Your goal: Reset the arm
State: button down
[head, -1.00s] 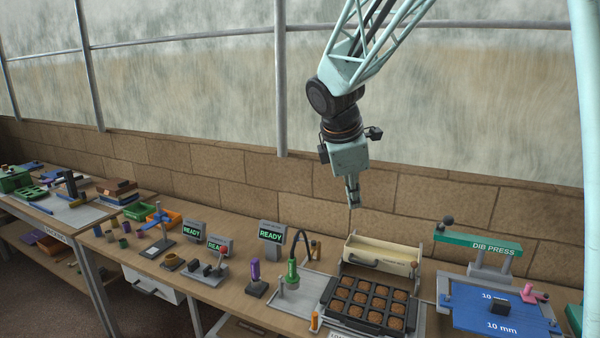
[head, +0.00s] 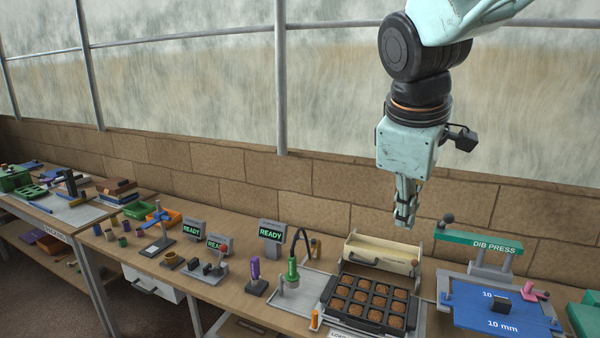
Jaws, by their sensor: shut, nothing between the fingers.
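My gripper (head: 404,218) hangs at the end of my arm in the right half of the head view, pointing down. Its fingers are shut with nothing between them. It is in the air in front of the block wall, and in the picture it appears just above the cream box and left of the green press. It touches nothing that I can see.
Below on the bench are a black tray (head: 334,312) with several brown plugs, a cream box (head: 372,256), the green DIB PRESS (head: 478,242) and a blue board (head: 470,312). Screens reading READY (head: 271,231) stand left. The air around my gripper is clear.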

jog(key=s+f+m+y, duration=0.1)
jog(key=s+m, duration=0.4)
jog(key=s, duration=0.9)
jog(key=s+f+m+y+b, duration=0.1)
jog(key=s+f+m, duration=0.2)
jog(key=s, duration=1.1)
jog(key=m, duration=0.2)
jog(key=shift+s+m, duration=0.3)
jog(key=shift+s, duration=0.05)
